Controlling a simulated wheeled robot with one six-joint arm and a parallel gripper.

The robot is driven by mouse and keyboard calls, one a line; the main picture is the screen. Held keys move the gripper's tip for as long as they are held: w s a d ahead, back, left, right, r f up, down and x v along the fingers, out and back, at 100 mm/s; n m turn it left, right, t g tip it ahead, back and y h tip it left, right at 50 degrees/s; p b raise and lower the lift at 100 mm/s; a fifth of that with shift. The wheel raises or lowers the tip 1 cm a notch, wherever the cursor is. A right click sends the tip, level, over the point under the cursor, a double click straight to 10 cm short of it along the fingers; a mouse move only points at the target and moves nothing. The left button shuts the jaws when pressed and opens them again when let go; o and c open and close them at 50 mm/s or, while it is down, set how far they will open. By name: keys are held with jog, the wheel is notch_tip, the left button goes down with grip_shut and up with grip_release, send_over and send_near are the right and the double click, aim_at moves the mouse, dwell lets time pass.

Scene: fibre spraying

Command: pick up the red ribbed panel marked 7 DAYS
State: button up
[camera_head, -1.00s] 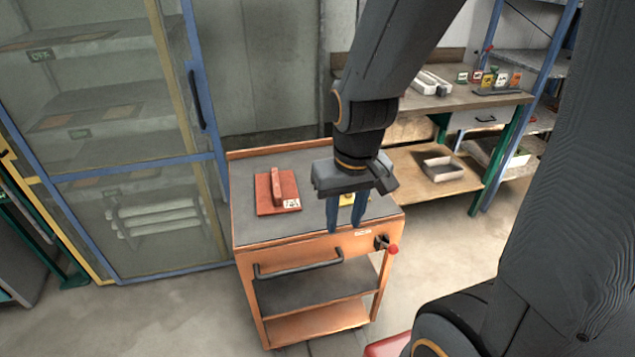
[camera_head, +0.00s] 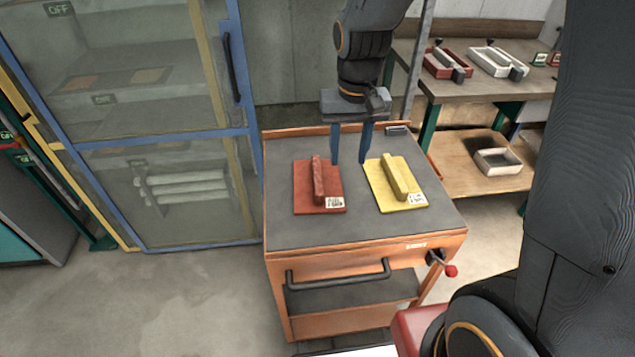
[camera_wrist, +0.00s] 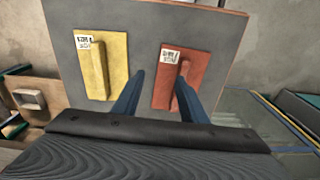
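The red panel (camera_head: 318,187) with a raised rib lies flat on the left part of an orange cart's dark top. Its white label is too small to read surely. A yellow panel (camera_head: 395,184) of like shape lies to its right. In the wrist view the red panel (camera_wrist: 179,80) is on the right and the yellow panel (camera_wrist: 102,65) on the left. My gripper (camera_head: 350,160) is open and empty, its two blue fingers apart, above the back of the cart top. In the wrist view its fingers (camera_wrist: 160,100) point towards the panels, the right one overlapping the red panel's rib.
The orange cart (camera_head: 365,245) has a front handle and a red-knobbed lever (camera_head: 450,270). A blue-framed glass cabinet (camera_head: 130,130) stands to the left. A workbench (camera_head: 480,88) with trays is at the back right. Bare cart top surrounds the panels.

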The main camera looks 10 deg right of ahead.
jog(key=b, duration=0.1)
send_over(318, 174)
notch_tip(318, 174, down, 3)
jog(key=shift+d+f+g, duration=0.1)
jog(key=shift+f+g, duration=0.1)
jog(key=shift+g, duration=0.1)
jog(key=shift+f+p, duration=1.05)
jog(key=shift+f, duration=2.65)
grip_shut()
